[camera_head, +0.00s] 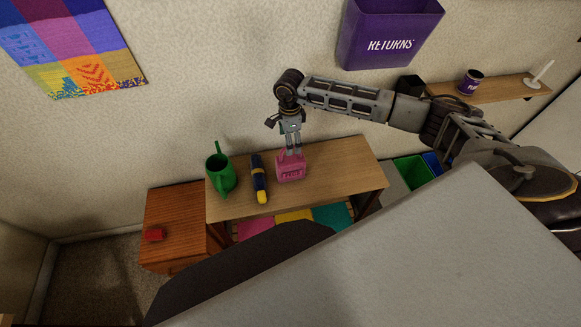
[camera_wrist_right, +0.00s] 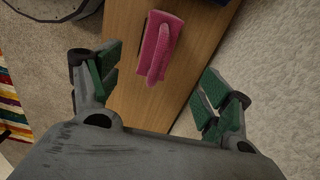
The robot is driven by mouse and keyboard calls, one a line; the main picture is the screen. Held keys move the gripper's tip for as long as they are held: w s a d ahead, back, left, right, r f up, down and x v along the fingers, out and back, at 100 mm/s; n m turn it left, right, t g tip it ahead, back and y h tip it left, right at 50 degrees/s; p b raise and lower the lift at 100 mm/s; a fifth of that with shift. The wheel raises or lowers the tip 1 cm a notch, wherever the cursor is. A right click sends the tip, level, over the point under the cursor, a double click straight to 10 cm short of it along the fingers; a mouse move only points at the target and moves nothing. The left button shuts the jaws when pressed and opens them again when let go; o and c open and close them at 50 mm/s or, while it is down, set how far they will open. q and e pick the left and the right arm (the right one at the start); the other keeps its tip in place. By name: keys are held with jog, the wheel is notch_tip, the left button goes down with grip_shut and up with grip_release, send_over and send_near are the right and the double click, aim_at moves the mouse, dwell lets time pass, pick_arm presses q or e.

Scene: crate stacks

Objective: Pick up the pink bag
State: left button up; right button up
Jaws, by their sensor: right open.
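The pink bag (camera_head: 291,168) stands upright on a wooden table (camera_head: 345,165), with lettering on its front and a handle on top. In the right wrist view the pink bag (camera_wrist_right: 161,47) lies ahead of the fingers, between their lines. My right gripper (camera_head: 293,148) points down just above the bag's handle in the head view. In the wrist view the right gripper (camera_wrist_right: 158,92) has its green-padded fingers wide apart with nothing between them. I cannot tell whether a finger touches the handle. My left gripper is not in view.
A dark blue and yellow object (camera_head: 259,180) and a green watering can (camera_head: 221,174) stand left of the bag. A purple returns bin (camera_head: 388,35) and a shelf (camera_head: 500,89) are on the wall.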

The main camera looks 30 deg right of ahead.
send_over(291, 159)
jog(key=f, duration=0.4)
jog(key=shift+w+f, duration=0.3)
jog(key=shift+w, duration=0.05)
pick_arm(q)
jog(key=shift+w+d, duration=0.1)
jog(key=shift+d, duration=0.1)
pick_arm(e)
jog(key=shift+f, duration=0.1)
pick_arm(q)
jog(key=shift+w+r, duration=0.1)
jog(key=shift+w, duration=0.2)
pick_arm(e)
jog(key=shift+s+f, duration=0.1)
jog(key=shift+f, duration=0.4)
notch_tip(291, 159, down, 3)
jog(key=shift+s+a+r+p, duration=0.1)
jog(key=shift+r+p, duration=0.05)
jog(key=shift+p, duration=0.25)
jog(key=shift+f, duration=0.6)
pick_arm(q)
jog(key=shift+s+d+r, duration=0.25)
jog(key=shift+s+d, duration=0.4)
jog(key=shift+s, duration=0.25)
pick_arm(e)
jog(key=shift+f, duration=0.1)
